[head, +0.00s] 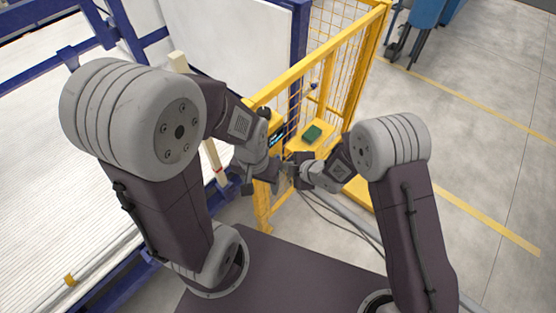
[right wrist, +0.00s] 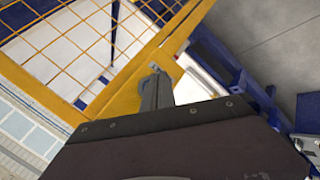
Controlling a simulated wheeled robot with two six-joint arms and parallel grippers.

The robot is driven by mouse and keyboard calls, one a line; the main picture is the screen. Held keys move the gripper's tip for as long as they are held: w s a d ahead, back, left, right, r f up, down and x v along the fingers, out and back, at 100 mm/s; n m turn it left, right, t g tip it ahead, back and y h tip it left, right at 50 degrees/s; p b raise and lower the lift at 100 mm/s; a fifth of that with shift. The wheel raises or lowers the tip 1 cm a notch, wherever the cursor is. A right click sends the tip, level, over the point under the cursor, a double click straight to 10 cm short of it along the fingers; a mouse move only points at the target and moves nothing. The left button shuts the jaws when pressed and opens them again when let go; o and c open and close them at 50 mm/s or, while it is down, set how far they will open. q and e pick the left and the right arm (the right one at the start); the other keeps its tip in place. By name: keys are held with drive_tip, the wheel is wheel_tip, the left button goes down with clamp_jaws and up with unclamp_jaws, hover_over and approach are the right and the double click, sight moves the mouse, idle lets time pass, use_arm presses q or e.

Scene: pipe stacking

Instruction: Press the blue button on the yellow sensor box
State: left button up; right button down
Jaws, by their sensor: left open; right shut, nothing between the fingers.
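The yellow sensor box (head: 275,122) with a dark screen showing cyan text is at the centre of the head view, on the yellow frame behind my grippers. I cannot make out the blue button in the head view. My left gripper (head: 262,187) is open and empty, in front of and below the box. My right gripper (head: 287,171) is shut and empty, just right of the left one and below the screen. In the right wrist view, its closed fingers (right wrist: 157,88) are in front of a yellow surface (right wrist: 122,103); a greyish-blue patch beside them is unclear, and contact cannot be told.
A green block (head: 312,133) lies on a yellow shelf (head: 326,128) right of the box. Yellow mesh fencing (head: 340,60) stands behind it. A white slatted conveyor (head: 50,160) with blue framing is at the left. Cables (head: 335,217) run below the grippers.

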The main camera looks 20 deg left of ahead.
drive_tip(key=shift+a, duration=0.1)
idle(0.7)
drive_tip(key=shift+w+a, duration=0.15)
drive_tip(key=shift+a, duration=0.15)
drive_tip(key=shift+w+a+b, duration=0.15)
drive_tip(key=shift+a+b, duration=0.15)
drive_tip(key=shift+a, duration=0.05)
idle(0.6)
idle(0.4)
drive_tip(key=shift+s+d, duration=0.3)
drive_tip(key=shift+d, duration=0.4)
drive_tip(key=d, duration=0.1)
drive_tip(key=s+d+b, duration=0.1)
drive_tip(key=d, duration=0.2)
drive_tip(key=shift+s+d, duration=0.35)
drive_tip(key=shift+d, duration=0.05)
